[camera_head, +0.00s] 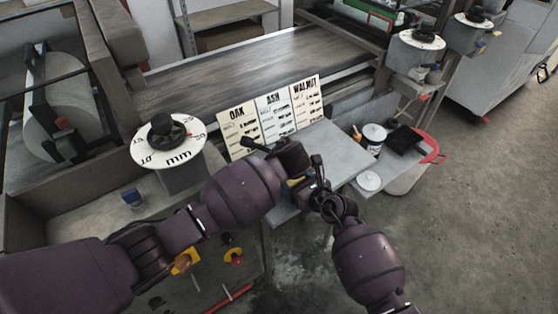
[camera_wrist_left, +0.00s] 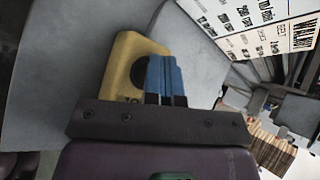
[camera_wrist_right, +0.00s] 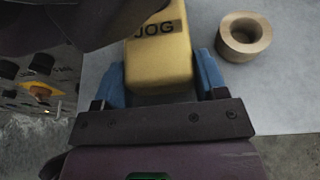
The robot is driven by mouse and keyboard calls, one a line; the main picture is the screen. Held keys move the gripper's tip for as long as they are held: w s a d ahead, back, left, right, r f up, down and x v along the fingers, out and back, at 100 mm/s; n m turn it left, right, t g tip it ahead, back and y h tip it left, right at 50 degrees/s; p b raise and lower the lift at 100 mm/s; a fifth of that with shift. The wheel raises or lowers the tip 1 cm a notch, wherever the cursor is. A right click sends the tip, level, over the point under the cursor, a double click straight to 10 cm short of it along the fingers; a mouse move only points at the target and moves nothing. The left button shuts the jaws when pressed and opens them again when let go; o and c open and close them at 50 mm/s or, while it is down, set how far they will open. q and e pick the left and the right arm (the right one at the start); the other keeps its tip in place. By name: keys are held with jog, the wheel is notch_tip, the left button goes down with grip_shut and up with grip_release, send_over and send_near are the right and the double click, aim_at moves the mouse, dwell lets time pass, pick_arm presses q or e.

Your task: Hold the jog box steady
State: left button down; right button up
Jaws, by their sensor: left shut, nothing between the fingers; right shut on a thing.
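The yellow jog box (camera_wrist_right: 158,60), with a dark JOG label, sits on the grey shelf between the blue fingers of my right gripper (camera_wrist_right: 165,85), which is shut on its sides. In the left wrist view the jog box (camera_wrist_left: 124,62) shows a black round button, partly hidden behind the blue fingers of my left gripper (camera_wrist_left: 165,62). These fingers are shut together and empty, over the box by the button; I cannot tell whether they touch it. In the head view my right gripper (camera_head: 322,190) is at the shelf's front edge, and the arms hide most of the box.
A brown ring (camera_wrist_right: 262,52) stands on the shelf close to the box. OAK, ASH and WALMUT cards (camera_head: 273,110) stand behind on the shelf (camera_head: 338,148). A white tin (camera_head: 374,134), a lid (camera_head: 369,181) and a red-rimmed tray (camera_head: 433,148) are to the right. The conveyor (camera_head: 250,72) lies beyond.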

pick_arm(q)
jog(key=shift+r, duration=0.75)
jog(key=shift+r, duration=2.55)
dwell(0.7)
notch_tip(320, 180, up, 4)
jog(key=shift+f, duration=0.15)
dwell(0.3)
jog(key=shift+f, duration=4.4)
